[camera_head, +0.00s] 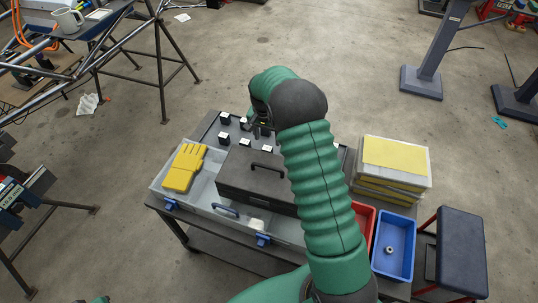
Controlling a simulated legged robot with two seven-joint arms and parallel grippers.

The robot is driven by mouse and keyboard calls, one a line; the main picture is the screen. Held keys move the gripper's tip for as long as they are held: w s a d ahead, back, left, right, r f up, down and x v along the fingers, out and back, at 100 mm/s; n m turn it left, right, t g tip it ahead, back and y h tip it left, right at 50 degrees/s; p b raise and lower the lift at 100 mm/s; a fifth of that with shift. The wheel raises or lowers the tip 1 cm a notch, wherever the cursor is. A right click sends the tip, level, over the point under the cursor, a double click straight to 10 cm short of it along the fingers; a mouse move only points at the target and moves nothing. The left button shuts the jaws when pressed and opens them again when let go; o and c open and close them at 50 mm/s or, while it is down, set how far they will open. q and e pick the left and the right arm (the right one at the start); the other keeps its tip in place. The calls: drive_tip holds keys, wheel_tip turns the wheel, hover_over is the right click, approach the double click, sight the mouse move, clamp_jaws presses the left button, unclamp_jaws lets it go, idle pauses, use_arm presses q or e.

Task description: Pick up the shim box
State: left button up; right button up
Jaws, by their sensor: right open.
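A dark grey box with a black handle on its lid (236,182), which looks like the shim box, sits on the cart in a grey tray. My right arm passes in front of it and hides its right part. My right gripper (262,130) is beyond the box's far edge, above the dark panel with small black blocks, and is small and partly hidden by my arm. It is open, and nothing shows held in it. My left gripper is not in view.
At right are stacked yellow-topped packs (395,157), a red bin (364,219), a blue bin (393,246) holding a small round part, and a dark stool (461,250).

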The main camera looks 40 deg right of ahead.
sight(267, 148)
wheel_tip(267, 148, down, 2)
drive_tip(key=shift+w+d+f, duration=0.1)
drive_tip(key=shift+d+f, duration=0.05)
drive_tip(key=shift+f, duration=0.4)
drive_tip(key=shift+a+f, duration=0.15)
drive_tip(key=shift+a, duration=0.25)
drive_tip(key=shift+a+f+b, duration=0.1)
drive_tip(key=shift+f+b, duration=0.25)
drive_tip(key=shift+b, duration=0.1)
drive_tip(key=f, duration=0.2)
drive_tip(key=f+b, duration=0.1)
drive_tip(key=f, duration=0.1)
drive_tip(key=shift+d+f, duration=0.1)
drive_tip(key=shift+d, duration=0.45)
drive_tip(key=shift+a, duration=0.15)
drive_tip(key=c, duration=0.7)
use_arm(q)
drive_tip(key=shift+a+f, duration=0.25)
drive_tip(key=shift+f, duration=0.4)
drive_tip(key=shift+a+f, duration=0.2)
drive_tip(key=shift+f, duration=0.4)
use_arm(e)
clamp_jaws()
